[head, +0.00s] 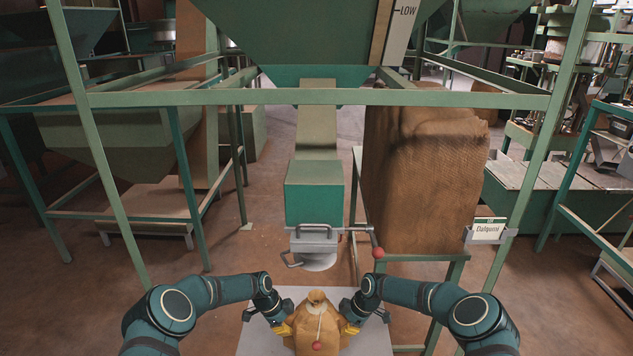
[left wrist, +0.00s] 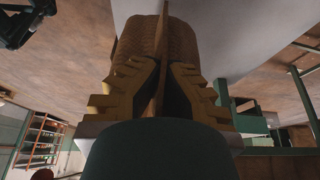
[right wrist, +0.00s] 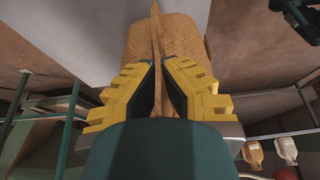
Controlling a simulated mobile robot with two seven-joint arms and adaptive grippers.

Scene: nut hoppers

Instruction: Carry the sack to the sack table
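The sack (head: 308,332) is a tan bag with a gathered neck and a pale cord ending in a red bead. It is upright at the bottom middle of the head view, over a pale flat surface (head: 258,338); I cannot tell if it rests on it. My left gripper (head: 283,329) is at its left side, its fingers closed on the sack's edge seam, seen in the left wrist view (left wrist: 160,62). My right gripper (head: 349,328) is at its right side, closed on the opposite seam, seen in the right wrist view (right wrist: 157,62). I cannot identify the sack table.
A green hopper (head: 290,40) in a green frame (head: 320,97) stands ahead, its spout (head: 315,195) and handle with a red knob (head: 378,252) beyond the sack. A large burlap sack (head: 425,180) stands right, by a label (head: 488,230). Brown floor is open at left (head: 80,290).

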